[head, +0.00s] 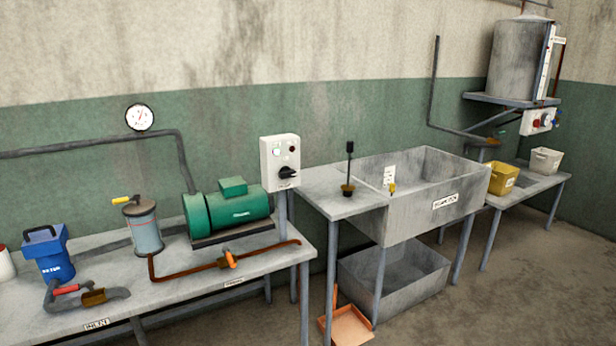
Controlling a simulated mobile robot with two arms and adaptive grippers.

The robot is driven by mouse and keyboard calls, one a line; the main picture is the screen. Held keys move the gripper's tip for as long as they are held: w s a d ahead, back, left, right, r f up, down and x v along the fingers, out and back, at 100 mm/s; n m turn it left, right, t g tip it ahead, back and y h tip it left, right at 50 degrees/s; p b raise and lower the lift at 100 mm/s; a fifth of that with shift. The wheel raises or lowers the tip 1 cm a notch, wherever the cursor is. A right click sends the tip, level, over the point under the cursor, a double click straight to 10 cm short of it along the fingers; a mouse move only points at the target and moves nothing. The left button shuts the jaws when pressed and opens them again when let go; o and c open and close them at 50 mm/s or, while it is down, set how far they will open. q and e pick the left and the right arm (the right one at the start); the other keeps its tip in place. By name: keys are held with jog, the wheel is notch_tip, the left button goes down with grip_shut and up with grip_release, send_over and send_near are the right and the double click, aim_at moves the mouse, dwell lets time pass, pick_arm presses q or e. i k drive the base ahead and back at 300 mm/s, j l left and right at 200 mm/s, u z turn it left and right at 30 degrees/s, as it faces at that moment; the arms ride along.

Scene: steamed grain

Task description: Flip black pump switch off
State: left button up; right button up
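The black pump switch (287,173) is a dark rotary knob low on the front of a light grey control box (279,152). The box stands on a post at the right end of the left workbench. The green pump motor (229,207) sits on the bench just left of the box. Neither of my grippers shows in the head view.
The left workbench (200,300) carries a filter canister (144,229), a blue container (48,254) and rusty pipes. A concrete sink (420,213) stands to the right, with a side table (335,200) next to the box. A dustpan (351,327) lies on the floor. Floor at right is clear.

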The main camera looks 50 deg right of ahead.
aim_at(286, 172)
jog(key=z, duration=1.45)
